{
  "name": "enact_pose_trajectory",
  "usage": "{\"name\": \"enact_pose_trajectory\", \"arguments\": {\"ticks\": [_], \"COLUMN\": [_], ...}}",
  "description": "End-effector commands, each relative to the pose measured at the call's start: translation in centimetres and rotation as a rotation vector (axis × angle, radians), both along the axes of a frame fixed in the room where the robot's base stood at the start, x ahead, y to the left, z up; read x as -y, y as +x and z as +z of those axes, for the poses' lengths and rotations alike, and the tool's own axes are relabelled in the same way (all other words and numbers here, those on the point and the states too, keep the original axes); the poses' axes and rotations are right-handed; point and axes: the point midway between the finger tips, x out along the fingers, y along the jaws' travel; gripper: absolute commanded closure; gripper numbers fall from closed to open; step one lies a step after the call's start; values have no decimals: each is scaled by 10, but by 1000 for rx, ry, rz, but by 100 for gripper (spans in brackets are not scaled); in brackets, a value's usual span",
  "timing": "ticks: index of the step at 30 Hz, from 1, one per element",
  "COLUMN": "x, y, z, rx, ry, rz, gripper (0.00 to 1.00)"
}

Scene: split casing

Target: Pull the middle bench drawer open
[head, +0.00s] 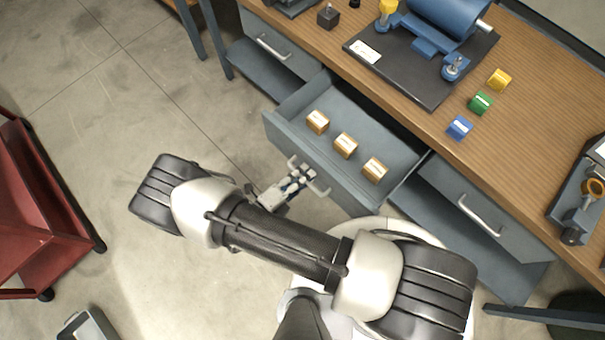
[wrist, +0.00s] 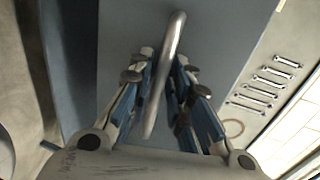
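The middle bench drawer (head: 355,185) is pulled well out from under the bench top, with its inside showing. Its front panel (wrist: 120,45) fills much of the wrist view. The drawer's bar handle (head: 321,188) is on that panel, partly hidden by my gripper in the head view. My gripper (head: 300,178) is at the handle, in front of the panel. In the wrist view, the fingers (wrist: 164,62) stand apart on either side of the handle (wrist: 172,55), with a small gap visible on each side.
Several small items lie about: three orange-brown blocks (head: 346,146) in the drawer, and yellow, green (head: 480,103) and blue blocks on the bench (head: 540,110). Shut drawers flank the middle one, left (head: 285,55) and right (head: 485,205). A red cart (head: 45,220) stands left on open floor.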

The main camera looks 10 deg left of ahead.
Motion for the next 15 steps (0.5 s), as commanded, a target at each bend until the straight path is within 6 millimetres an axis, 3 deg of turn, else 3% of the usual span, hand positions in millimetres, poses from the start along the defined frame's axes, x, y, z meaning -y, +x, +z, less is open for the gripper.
{"name": "enact_pose_trajectory", "arguments": {"ticks": [8,15], "x": [-6,-35], "y": [-7,-43], "z": [1,11], "rx": [0,0], "ry": [2,4], "rz": [3,6], "gripper": [82,82]}}
